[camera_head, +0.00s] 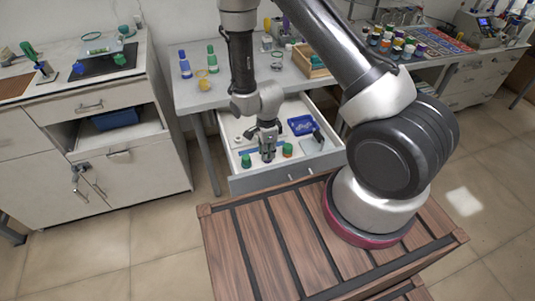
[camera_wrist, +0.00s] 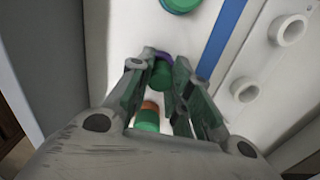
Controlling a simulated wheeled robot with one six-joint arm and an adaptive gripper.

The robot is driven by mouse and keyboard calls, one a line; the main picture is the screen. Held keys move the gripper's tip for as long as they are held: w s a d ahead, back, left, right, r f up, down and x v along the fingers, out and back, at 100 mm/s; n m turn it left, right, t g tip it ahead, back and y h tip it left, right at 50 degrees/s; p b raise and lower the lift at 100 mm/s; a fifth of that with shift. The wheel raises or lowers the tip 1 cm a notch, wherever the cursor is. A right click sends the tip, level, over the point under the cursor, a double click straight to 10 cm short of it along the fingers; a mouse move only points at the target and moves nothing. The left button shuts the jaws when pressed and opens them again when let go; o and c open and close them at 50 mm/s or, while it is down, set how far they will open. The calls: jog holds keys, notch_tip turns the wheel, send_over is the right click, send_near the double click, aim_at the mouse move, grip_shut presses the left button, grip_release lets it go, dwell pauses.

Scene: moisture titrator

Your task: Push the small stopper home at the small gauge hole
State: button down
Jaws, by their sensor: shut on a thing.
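My gripper (camera_wrist: 160,82) points down into the open drawer in the wrist view. Its fingers are shut on a small green stopper (camera_wrist: 161,73) with a purple band, held between the fingertips. A second green stopper (camera_wrist: 147,120) with an orange band shows between the fingers, lower in the picture. Part of a larger green piece (camera_wrist: 181,3) shows at the top edge. Two white rings (camera_wrist: 289,31) (camera_wrist: 245,89) with open holes lie to the right. I cannot tell which hole is the small gauge hole. In the head view my gripper (camera_head: 268,153) is low over the drawer.
The drawer (camera_head: 305,165) holds a blue tray (camera_head: 301,125), a blue strip (camera_wrist: 222,36) and green pieces (camera_head: 246,160) near its front. The bench (camera_head: 225,95) above carries bottles and a wooden box (camera_head: 309,62). A cabinet (camera_head: 130,160) stands left.

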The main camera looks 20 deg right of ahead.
jog(key=shift+r, duration=0.5)
dwell(0.4)
jog(key=shift+r, duration=1.6)
jog(key=shift+r, duration=1.2)
jog(key=shift+w+a+r, duration=0.1)
jog(key=shift+w+r, duration=0.05)
jog(key=shift+w+a+f, duration=0.5)
jog(key=shift+w+a, duration=0.8)
jog(key=shift+w, duration=0.65)
jog(key=shift+w+a+f, duration=0.55)
jog(key=shift+w+a, duration=0.75)
jog(key=shift+w, duration=0.65)
jog(key=shift+w+a+f, duration=0.5)
jog(key=shift+w+a, duration=0.8)
jog(key=shift+w, duration=0.65)
jog(key=shift+f+n, duration=0.3)
jog(key=shift+f, duration=0.05)
